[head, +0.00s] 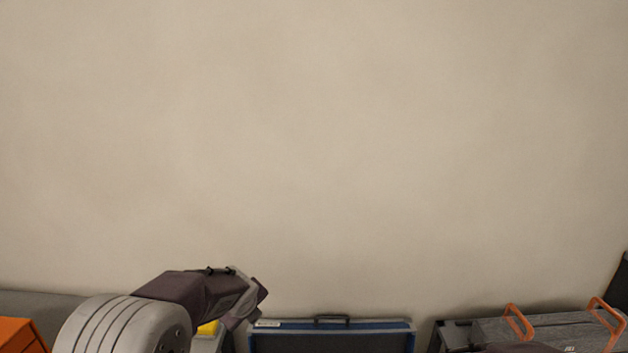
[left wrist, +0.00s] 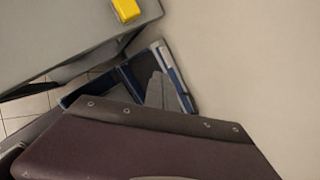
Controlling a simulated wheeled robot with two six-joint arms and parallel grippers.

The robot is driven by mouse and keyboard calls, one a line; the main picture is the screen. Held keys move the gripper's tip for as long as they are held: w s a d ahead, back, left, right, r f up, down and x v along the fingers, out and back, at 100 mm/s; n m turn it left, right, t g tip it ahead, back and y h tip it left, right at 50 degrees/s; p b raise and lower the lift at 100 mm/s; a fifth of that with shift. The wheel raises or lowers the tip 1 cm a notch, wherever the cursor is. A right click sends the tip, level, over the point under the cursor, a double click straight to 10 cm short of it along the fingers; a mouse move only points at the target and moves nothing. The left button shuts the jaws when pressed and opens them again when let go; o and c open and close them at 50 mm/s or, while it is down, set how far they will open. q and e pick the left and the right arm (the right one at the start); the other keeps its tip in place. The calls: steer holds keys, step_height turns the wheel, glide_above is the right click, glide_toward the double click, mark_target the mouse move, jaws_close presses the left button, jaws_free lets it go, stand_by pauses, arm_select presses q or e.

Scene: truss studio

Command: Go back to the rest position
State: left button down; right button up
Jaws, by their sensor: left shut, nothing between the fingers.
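My left gripper (head: 258,301) is raised at the lower left of the head view, in front of the plain wall. It is shut and empty. In the left wrist view its grey fingertips (left wrist: 159,88) show past the dark gripper body, with the blue-edged case behind them. My right gripper is in neither view.
A blue-edged open case (head: 332,325) stands at the bottom middle. A grey case with orange handles (head: 540,329) is at the lower right, and an orange box (head: 20,336) at the lower left. A yellow block (left wrist: 126,9) lies on a grey surface (left wrist: 60,35).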

arm_select(q)
steer(key=s+f+n+g, duration=0.2)
steer(key=s+f+n, duration=0.1)
steer(key=s+n, duration=1)
steer(key=s+f+n+g+h, duration=0.1)
steer(key=s+f+n+g, duration=0.2)
steer(key=s+n, duration=1)
steer(key=shift+a+f+g+h, duration=0.3)
steer(key=shift+a+f, duration=0.1)
steer(key=shift+a, duration=0.05)
